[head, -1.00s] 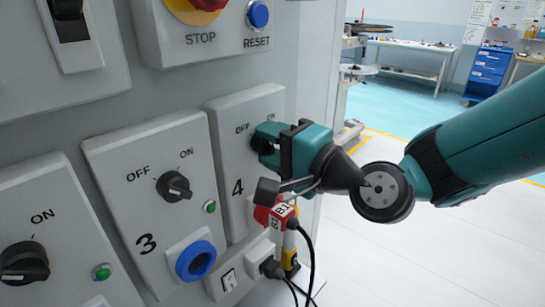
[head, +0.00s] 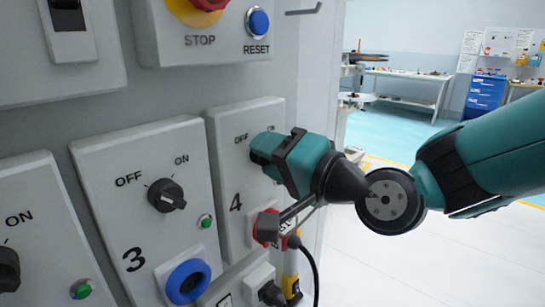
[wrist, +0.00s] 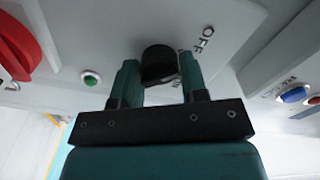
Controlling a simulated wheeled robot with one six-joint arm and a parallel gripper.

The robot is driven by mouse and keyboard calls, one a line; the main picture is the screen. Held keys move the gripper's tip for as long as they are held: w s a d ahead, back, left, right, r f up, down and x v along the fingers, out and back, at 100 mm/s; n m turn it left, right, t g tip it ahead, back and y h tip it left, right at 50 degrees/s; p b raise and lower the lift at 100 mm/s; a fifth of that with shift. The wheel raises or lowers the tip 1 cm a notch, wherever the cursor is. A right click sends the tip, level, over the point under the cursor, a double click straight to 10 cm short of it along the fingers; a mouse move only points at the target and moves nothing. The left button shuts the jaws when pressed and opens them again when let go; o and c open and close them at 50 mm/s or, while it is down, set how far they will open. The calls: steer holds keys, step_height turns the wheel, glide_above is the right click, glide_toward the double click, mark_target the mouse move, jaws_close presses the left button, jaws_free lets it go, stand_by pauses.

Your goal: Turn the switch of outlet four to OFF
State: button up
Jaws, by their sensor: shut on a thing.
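Outlet four is a light grey box (head: 228,130) marked 4, with OFF at its upper left, in the head view. My gripper (head: 262,152) is at its dark switch knob, which it hides in that view. In the wrist view the round black knob (wrist: 158,62) sits between the two teal fingers of my gripper (wrist: 157,78), and they are shut on it. The OFF mark (wrist: 203,39) lies to the right of the knob. The knob's pointer is hidden, so its setting cannot be told.
Outlet three (head: 195,140) and its black knob (head: 166,195) are close on the left. The red stop button (head: 208,3) and blue reset button (head: 258,22) are above. Open floor lies to the right.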

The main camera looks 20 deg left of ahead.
steer(key=shift+s, duration=0.1)
steer(key=o, duration=0.9)
steer(key=b+v, duration=0.5)
steer(key=v, duration=1.2)
steer(key=shift+s+d, duration=0.15)
steer(key=shift+d, duration=0.05)
steer(key=shift+f, duration=0.1)
